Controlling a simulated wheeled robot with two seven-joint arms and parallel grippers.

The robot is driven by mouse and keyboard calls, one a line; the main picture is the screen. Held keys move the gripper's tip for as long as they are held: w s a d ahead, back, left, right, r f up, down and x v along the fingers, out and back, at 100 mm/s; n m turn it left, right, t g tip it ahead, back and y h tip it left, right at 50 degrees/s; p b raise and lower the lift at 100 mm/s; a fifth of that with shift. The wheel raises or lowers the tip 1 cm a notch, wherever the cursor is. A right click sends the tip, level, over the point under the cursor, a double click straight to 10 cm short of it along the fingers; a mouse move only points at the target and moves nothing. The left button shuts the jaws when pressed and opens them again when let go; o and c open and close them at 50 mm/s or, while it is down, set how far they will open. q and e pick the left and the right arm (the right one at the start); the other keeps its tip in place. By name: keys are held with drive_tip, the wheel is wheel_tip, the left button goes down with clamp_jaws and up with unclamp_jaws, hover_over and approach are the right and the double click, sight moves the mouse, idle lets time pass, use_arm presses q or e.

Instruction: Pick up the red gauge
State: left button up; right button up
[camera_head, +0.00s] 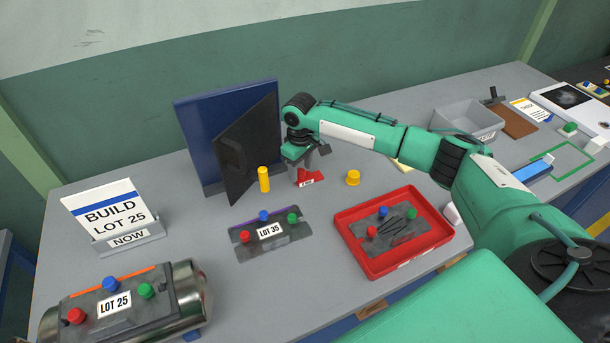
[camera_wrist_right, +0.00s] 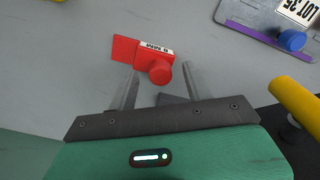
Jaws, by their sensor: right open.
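The red gauge (camera_head: 316,178) lies on the grey table below my right gripper (camera_head: 301,170). In the right wrist view the red gauge (camera_wrist_right: 128,49) shows as a flat red tab, a block with a white label ending in "MM", and a round red knob. My right gripper (camera_wrist_right: 160,70) is open, with the knob at its fingertips, between their lines. The flat tab extends beyond the left finger. I cannot tell whether the fingers touch the gauge. In the head view the gripper partly covers the gauge. My left gripper is not in view.
A yellow cylinder (camera_head: 264,179) and a yellow knob (camera_head: 353,177) stand close by. A dark panel (camera_head: 246,150) rises behind left. The LOT 35 plate (camera_head: 291,236) lies in front. A red tray (camera_head: 433,237) is to the right. The LOT 25 part (camera_head: 187,294) is front left.

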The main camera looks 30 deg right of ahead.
sight(301, 171)
drive_tip(key=shift+c, duration=0.4)
drive_tip(key=c, duration=1)
wheel_tip(301, 171, up, 20)
drive_tip(key=b, duration=0.3)
drive_tip(key=shift+b, duration=0.4)
